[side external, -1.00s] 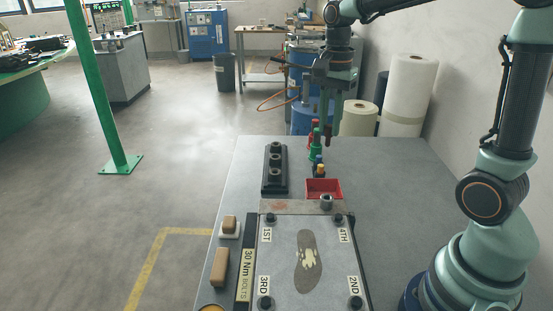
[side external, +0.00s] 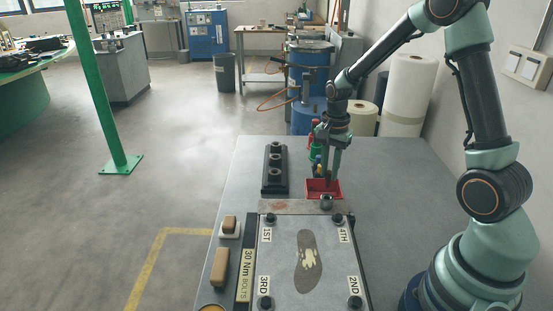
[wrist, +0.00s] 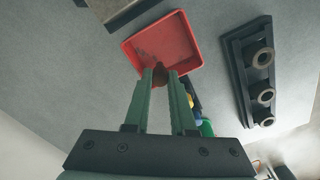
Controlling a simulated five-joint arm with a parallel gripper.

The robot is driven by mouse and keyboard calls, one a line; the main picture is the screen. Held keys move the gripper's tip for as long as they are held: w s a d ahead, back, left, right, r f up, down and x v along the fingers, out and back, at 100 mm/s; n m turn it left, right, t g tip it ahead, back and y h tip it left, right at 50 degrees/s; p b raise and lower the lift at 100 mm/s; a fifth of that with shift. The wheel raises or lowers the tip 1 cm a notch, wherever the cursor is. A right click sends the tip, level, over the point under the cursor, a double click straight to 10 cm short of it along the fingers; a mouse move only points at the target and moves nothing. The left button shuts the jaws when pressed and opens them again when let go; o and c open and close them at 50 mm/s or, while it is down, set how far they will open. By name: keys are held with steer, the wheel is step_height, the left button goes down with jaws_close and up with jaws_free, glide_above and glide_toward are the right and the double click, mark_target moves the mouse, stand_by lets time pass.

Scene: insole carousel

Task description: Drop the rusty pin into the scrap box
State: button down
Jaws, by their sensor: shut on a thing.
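The red scrap box (side external: 311,190) sits on the grey table behind the plate; it also shows in the wrist view (wrist: 180,35). My gripper (side external: 328,178) points down over the box, its fingertips low near the opening. In the wrist view, my gripper's fingers (wrist: 160,78) are closed around the brown rusty pin (wrist: 160,76), whose end shows between the tips, against the box's near edge. Whether the pin's end is below the rim I cannot tell. Dark marks show on the box floor.
A black block (side external: 268,183) with three round sockets stands left of the box. Red, green, blue and yellow-topped items (side external: 313,140) stand behind the box, partly hidden by my gripper. In front lies a plate (side external: 285,280) with labelled corner bolts. The table's right side is clear.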

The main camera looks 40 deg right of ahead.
steer(key=shift+f, duration=0.65)
steer(key=c, duration=0.7)
jaws_free()
step_height(320, 180, up, 12)
steer(key=shift+r, duration=0.1)
steer(key=s+a+r+n+t, duration=0.2)
steer(key=s+a+n, duration=0.1)
steer(key=a+n, duration=0.1)
steer(key=s+a+r+n+t, duration=0.1)
steer(key=s+a+r+n, duration=0.1)
steer(key=n, duration=0.4)
steer(key=s+a+r+n+t, duration=0.2)
steer(key=s+a+n, duration=0.3)
steer(key=a, duration=0.1)
steer(key=shift+a+r+n+t, duration=0.1)
steer(key=shift+r+n+t, duration=0.2)
steer(key=shift+r+n, duration=0.1)
